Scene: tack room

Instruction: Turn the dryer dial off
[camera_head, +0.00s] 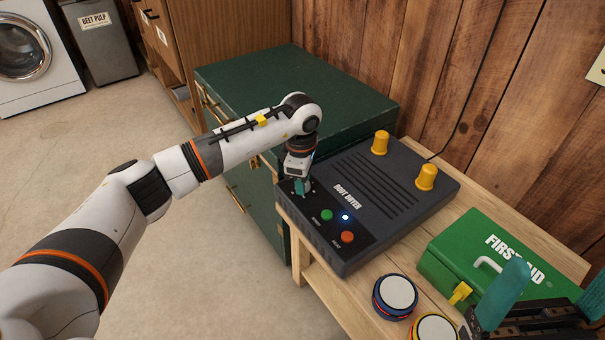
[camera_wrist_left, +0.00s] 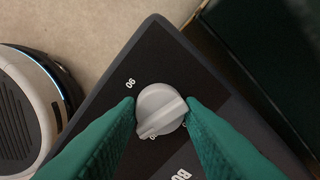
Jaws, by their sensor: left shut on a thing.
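My left gripper (camera_head: 302,187) reaches down over the panel corner, hiding most of the dial in the head view. In the left wrist view, the light grey dial (camera_wrist_left: 160,108) sits between the two teal fingertips of my left gripper (camera_wrist_left: 160,101), which is shut on it. The dial's raised ridge runs from lower left to upper right. A "90" mark is above left; other marks are partly hidden. My right gripper (camera_head: 560,268) shows at lower right, teal fingers apart, empty.
The dryer has a green button (camera_head: 327,215), a red button (camera_head: 347,237), a lit blue lamp (camera_head: 345,217) and yellow posts (camera_head: 426,177). A green first aid box (camera_head: 450,250) and round tins (camera_head: 395,297) share the bench (camera_head: 335,297). A green chest (camera_head: 290,90) stands behind.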

